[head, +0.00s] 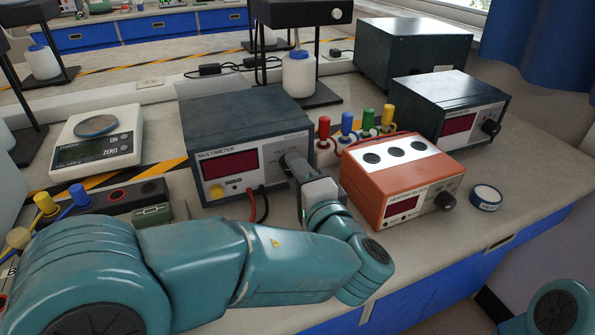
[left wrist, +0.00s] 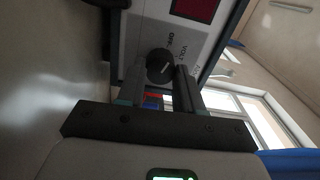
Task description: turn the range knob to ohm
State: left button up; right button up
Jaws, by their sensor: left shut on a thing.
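The multimeter (head: 245,115) is a dark box with a pale front, a red display and a yellow button, standing mid-bench in the head view. My left gripper (head: 288,163) reaches the right side of its front and hides the range knob there. In the left wrist view the dark round range knob (left wrist: 159,66) sits between the two fingers of my left gripper (left wrist: 160,78), which is shut on it. Small labels reading OFF and VOLT show beside the knob; where its pointer stands I cannot tell. My right gripper is not in view.
An orange heating block (head: 400,180) stands close right of my left gripper. Red and black leads (head: 263,205) hang from the multimeter's front. A white scale (head: 98,140) is at left, coloured plugs (head: 347,122) stand behind, and a small round tin (head: 486,197) lies at right.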

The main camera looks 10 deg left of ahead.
pick_arm(q)
jog(key=m+p, duration=0.1)
jog(key=m, duration=0.3)
jog(key=shift+r+m+p, duration=0.15)
jog(key=shift+m+p, duration=0.15)
jog(key=shift+p, duration=0.05)
jog(key=m+p, duration=0.2)
jog(key=m, duration=0.2)
jog(key=shift+a+m+p, duration=0.1)
jog(key=shift+m+p, duration=0.2)
jog(key=shift+p, duration=0.05)
jog(key=m+p, duration=0.3)
jog(key=m, duration=0.1)
jog(key=shift+m+p, duration=1.85)
jog(key=shift+m, duration=0.65)
jog(key=o, duration=1)
jog(key=shift+a+f, duration=0.1)
jog(key=shift+f, duration=0.1)
jog(key=shift+o, duration=0.2)
jog(key=shift+f, duration=0.1)
